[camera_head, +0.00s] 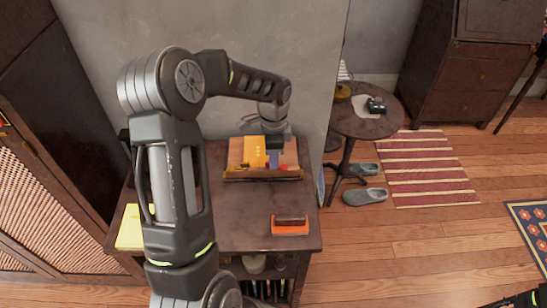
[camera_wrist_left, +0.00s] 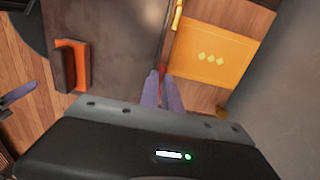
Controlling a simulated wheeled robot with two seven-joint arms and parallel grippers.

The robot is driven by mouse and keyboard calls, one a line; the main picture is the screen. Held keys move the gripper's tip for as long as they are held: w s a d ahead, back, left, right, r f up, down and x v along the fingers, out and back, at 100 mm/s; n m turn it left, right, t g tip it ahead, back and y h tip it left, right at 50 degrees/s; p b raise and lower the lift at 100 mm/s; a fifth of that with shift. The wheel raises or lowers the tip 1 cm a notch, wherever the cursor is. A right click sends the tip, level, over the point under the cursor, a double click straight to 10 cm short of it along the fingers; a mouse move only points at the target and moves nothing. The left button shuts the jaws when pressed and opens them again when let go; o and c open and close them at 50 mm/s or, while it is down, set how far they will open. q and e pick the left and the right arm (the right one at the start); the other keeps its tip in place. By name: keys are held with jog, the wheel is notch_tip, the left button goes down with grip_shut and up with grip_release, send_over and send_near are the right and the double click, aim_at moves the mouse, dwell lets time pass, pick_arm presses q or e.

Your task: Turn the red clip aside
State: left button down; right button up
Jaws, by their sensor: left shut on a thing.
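A wooden book stand (camera_head: 291,156) with a front ledge stands at the back of the dark cabinet top, with a yellow-orange booklet (camera_head: 254,151) on it. The booklet fills the right of the left wrist view (camera_wrist_left: 213,52). My left gripper (camera_head: 274,163) reaches down to the stand's ledge. In the left wrist view its two fingers lie close together at the ledge. The red clip (camera_wrist_left: 163,68) shows as a small red bit at the fingertips and is mostly hidden; the fingers are shut on it. A dark piece of my right arm shows at the head view's lower right corner.
An orange and brown block (camera_head: 290,226) lies at the cabinet's front right. A yellow item (camera_head: 130,228) is at the left, partly behind my arm. The cabinet top (camera_head: 240,220) between is clear. A round side table (camera_head: 365,124) stands to the right.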

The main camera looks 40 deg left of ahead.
dwell(0.3)
pick_arm(q)
jog(key=c, duration=1.6)
grip_release()
jog(key=shift+o, duration=0.2)
jog(key=shift+r, duration=0.1)
notch_tip(320, 180, up, 8)
jog(key=shift+f+b, duration=0.15)
jog(key=shift+b, duration=0.25)
